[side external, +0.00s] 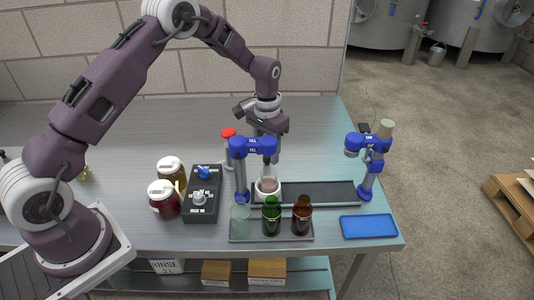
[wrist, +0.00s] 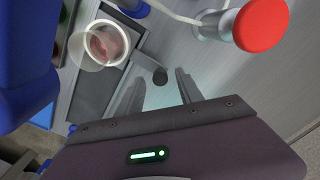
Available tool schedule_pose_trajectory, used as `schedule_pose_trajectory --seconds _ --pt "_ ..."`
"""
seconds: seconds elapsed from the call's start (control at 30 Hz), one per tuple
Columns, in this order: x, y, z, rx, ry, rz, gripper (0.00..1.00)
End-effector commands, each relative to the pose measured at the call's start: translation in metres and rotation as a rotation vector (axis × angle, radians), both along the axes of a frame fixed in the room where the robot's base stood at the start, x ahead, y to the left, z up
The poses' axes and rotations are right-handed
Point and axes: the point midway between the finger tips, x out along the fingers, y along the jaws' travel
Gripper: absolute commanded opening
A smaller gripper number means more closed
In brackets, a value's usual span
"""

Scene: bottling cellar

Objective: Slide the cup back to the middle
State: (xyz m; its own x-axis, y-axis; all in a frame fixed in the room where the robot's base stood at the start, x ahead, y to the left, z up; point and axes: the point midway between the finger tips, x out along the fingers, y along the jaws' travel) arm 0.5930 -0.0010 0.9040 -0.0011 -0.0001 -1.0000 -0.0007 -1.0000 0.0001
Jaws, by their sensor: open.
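The cup (side external: 267,188) is whitish with a pinkish inside and stands at the left end of a dark track (side external: 318,193). It also shows in the wrist view (wrist: 106,42), at the upper left, apart from my fingers. My gripper (side external: 268,158) is behind and above the cup, and its fingers are partly hidden by the left blue fixture. In the wrist view my gripper (wrist: 160,80) has two spread fingers with nothing held between them.
Blue fixtures stand at the track's left (side external: 240,172) and right (side external: 368,165) ends. A red-capped object (wrist: 262,25) is close to my gripper. A rack (side external: 250,238) of bottles is in front, with jars (side external: 165,201) and a control box (side external: 202,212) left. The track right of the cup is clear.

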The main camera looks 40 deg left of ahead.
Motion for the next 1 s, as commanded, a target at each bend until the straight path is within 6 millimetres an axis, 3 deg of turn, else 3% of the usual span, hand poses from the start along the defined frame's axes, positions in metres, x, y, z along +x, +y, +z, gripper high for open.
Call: schedule_pose_trajectory --seconds 0.13,0.37,0.53,0.6,1.0 --pt "0.0 0.0 -0.0117 0.0 0.0 0.0 0.43" --pt "0.0003 0.0002 -0.0121 0.0 -0.001 0.0 0.41" --pt "0.0004 0.0002 -0.0119 0.0 -0.001 0.001 0.08" --pt "0.0004 0.0002 -0.0118 0.0 -0.001 0.001 0.0" --pt "0.0005 0.0002 -0.0114 0.0 -0.002 0.001 0.0"
